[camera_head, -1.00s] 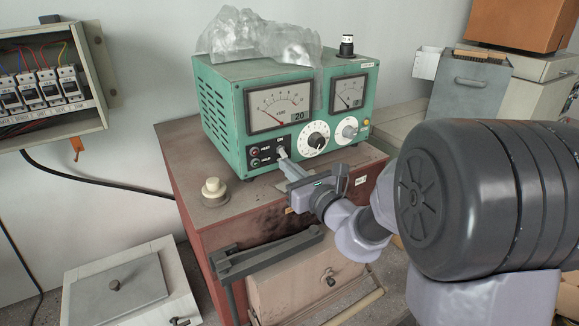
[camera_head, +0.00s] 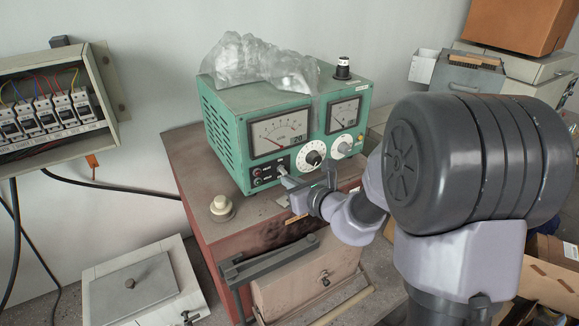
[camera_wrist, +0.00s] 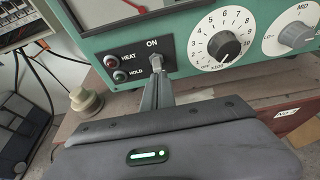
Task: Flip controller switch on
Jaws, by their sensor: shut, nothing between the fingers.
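The controller (camera_head: 228,145) is a green metal box with two dial meters, standing on a red-brown cabinet. Its switch (camera_wrist: 156,61) is a pale lever under the word ON in the wrist view, on a black panel (camera_wrist: 127,66) beside the HEAT and HOLD lamps. In the head view the switch is small and close to my fingertips. My gripper (camera_wrist: 156,84) is shut and empty, with its fingertips just below the switch lever. It also shows in the head view (camera_head: 286,176) at the front of the controller. I cannot tell whether the tips touch the lever.
A numbered knob (camera_wrist: 221,47) and a MID knob (camera_wrist: 297,34) sit right of the switch. A round cream button (camera_head: 221,206) stands on the cabinet top (camera_head: 192,160), left of my gripper. Clear plastic wrap (camera_head: 255,68) lies on the controller. An open breaker box (camera_head: 50,105) hangs at left.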

